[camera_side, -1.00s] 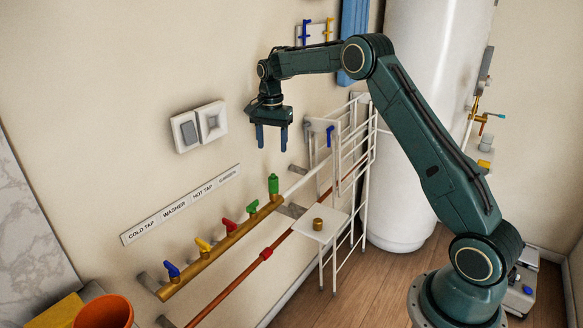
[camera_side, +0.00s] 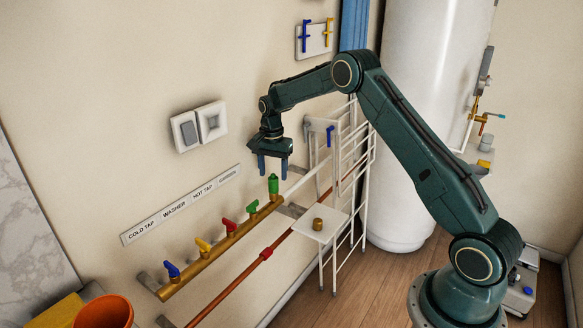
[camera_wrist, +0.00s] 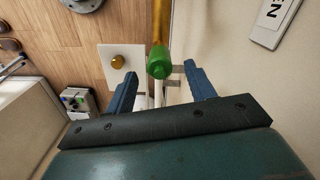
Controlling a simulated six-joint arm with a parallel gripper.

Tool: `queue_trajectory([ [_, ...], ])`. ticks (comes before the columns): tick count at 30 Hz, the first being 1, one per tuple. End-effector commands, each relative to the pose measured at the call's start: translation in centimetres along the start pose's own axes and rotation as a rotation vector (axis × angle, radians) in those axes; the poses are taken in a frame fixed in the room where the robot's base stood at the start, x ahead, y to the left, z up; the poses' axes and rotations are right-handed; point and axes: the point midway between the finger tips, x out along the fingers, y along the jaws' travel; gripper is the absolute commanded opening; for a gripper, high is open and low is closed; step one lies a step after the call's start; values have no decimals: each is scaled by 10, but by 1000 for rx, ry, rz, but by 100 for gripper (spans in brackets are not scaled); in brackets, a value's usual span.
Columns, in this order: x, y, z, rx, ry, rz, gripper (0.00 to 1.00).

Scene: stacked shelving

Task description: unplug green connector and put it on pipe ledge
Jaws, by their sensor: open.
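The green connector (camera_side: 273,185) stands upright at the right end of the brass pipe (camera_side: 218,246) on the wall. My gripper (camera_side: 273,177) is open, its two blue fingers pointing down around the level of the connector's top. In the wrist view the green connector (camera_wrist: 159,65) lies ahead of and between the open fingers (camera_wrist: 162,80), apart from both. The pipe ledge cannot be told for certain; a small white shelf (camera_side: 312,228) with a brass knob on it (camera_side: 318,223) sits just right of the pipe's end.
Blue, yellow, red and green valve handles (camera_side: 202,244) line the brass pipe to the left. A white wire rack (camera_side: 352,165) stands close on the right. A red-brown pipe (camera_side: 232,284) runs below. A label strip (camera_side: 180,205) and wall switches (camera_side: 199,126) are on the wall.

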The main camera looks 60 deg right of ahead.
Motion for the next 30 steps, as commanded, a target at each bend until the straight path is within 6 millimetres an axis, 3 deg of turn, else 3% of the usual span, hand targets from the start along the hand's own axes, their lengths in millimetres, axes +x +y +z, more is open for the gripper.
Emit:
queue_trajectory([
  [10, 37, 0, 0, 0, 0, 0, 55],
  [23, 43, 0, 0, 0, 0, 0, 55],
  [30, 43, 0, 0, 0, 0, 0, 9],
])
